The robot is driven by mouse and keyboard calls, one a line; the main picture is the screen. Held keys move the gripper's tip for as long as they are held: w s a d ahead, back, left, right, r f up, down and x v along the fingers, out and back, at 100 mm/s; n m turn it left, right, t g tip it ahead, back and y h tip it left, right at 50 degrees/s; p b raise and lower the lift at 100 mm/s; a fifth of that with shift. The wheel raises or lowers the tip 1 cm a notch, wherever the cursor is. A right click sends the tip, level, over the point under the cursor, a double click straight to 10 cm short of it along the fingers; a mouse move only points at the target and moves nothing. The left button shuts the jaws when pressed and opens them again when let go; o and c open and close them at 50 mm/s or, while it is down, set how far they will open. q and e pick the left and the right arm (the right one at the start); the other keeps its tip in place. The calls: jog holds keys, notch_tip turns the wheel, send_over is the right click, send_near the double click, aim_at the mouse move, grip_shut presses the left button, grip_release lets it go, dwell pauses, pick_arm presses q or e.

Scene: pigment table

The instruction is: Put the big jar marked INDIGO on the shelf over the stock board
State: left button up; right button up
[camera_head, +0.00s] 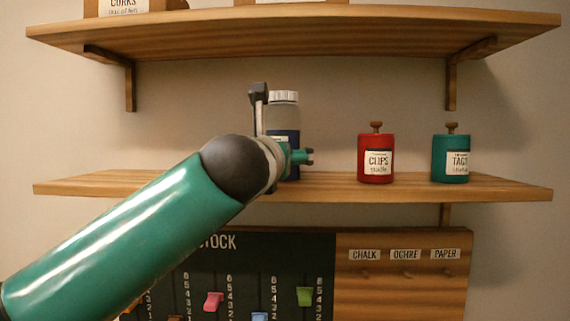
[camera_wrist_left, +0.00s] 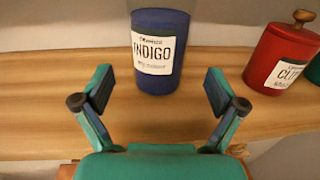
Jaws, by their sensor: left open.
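The big INDIGO jar (camera_head: 286,113) stands upright on the lower shelf (camera_head: 330,187) over the stock board (camera_head: 260,246). It has a white lid, a greyish upper part and a dark blue lower part; my arm and gripper partly hide it in the head view. In the left wrist view the blue jar (camera_wrist_left: 160,22) shows its INDIGO label, its base on the wood. My left gripper (camera_wrist_left: 160,89) is open, its fingertips spread to either side of the jar's lower front, not closed on it. It also shows in the head view (camera_head: 282,128). My right gripper is not in view.
An upper shelf (camera_head: 300,38) holding boxes is overhead. The shelf left of my arm looks clear.

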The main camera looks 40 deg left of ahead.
pick_arm(q)
jog(key=b+v, duration=0.1)
jog(key=v, duration=0.4)
dwell(0.4)
